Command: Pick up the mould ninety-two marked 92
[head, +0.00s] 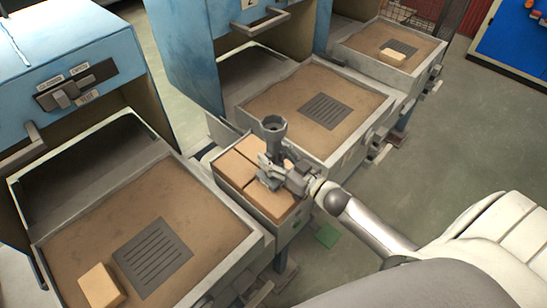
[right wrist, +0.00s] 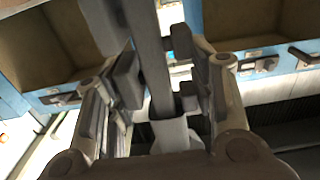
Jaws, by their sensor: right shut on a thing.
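A grey mould (head: 273,127) with a cup-shaped top stands out above the small brick-topped stand in the head view. No 92 mark can be read on it. My right gripper (head: 275,164) is shut on its stem, below the cup. In the right wrist view the mould's grey stem (right wrist: 151,55) runs between the fingers of my right gripper (right wrist: 158,82). The mould looks about upright. The gripper and wrist partly hide its lower part, and I cannot tell whether it touches the bricks. My left gripper is not in view.
The stand is topped with tan bricks (head: 236,167). Sand beds with slotted grates lie at the near left (head: 205,205), middle (head: 275,90) and far right (head: 425,45). A loose brick (head: 101,286) lies near left, another (head: 392,57) far right. Blue ovens (head: 185,50) rise behind.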

